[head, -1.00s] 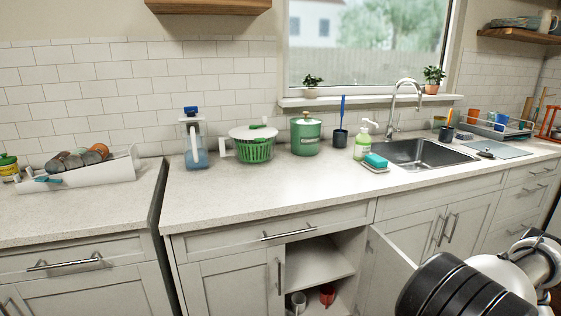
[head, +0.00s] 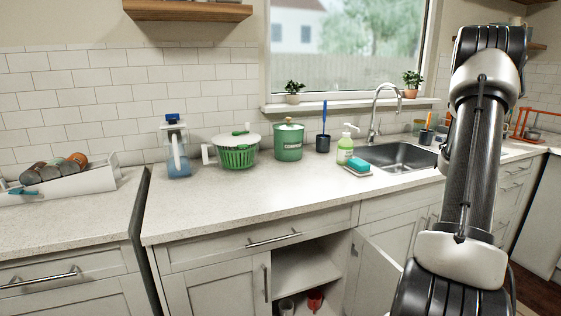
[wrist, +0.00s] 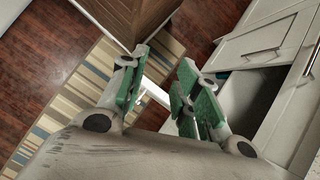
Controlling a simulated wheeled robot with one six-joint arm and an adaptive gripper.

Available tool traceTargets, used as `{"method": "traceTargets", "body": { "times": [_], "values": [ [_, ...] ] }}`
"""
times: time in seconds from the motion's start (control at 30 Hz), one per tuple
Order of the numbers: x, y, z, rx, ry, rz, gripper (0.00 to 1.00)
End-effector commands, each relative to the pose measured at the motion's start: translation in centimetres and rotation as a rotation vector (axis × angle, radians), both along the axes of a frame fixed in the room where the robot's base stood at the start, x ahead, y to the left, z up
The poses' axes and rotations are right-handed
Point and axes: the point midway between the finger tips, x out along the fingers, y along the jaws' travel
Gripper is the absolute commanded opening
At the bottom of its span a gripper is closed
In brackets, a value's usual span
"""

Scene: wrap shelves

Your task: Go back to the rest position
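My gripper (wrist: 158,95) shows in the wrist view with its green-padded fingers spread apart. Nothing is between the fingers, and the floor shows past them. In the head view my arm stands upright at the right, in front of the sink's right part and the counter there; the gripper itself is not seen in that view.
The counter (head: 260,195) holds a green canister (head: 289,142), a salad spinner (head: 237,152), a blue-topped jug (head: 175,150) and a soap bottle (head: 345,150). A cabinet door (head: 378,270) stands open below. A striped rug (wrist: 62,105) lies on the wooden floor.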

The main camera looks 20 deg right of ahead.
Motion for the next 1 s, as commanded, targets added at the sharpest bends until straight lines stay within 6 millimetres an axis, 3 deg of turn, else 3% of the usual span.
{"method": "traceTargets", "body": {
  "times": [0.1,0.4,0.8,1.0],
  "values": [
    [0.4,2.7,4.4,-0.098,-0.054,0.133,0.32],
    [-0.5,9.8,12.8,-0.314,-0.215,0.444,0.32],
    [-4.3,18.8,19.4,-0.525,-0.509,0.78,0.32],
    [-4.5,21.9,22.7,-0.591,-0.706,0.884,0.32]
  ]
}}
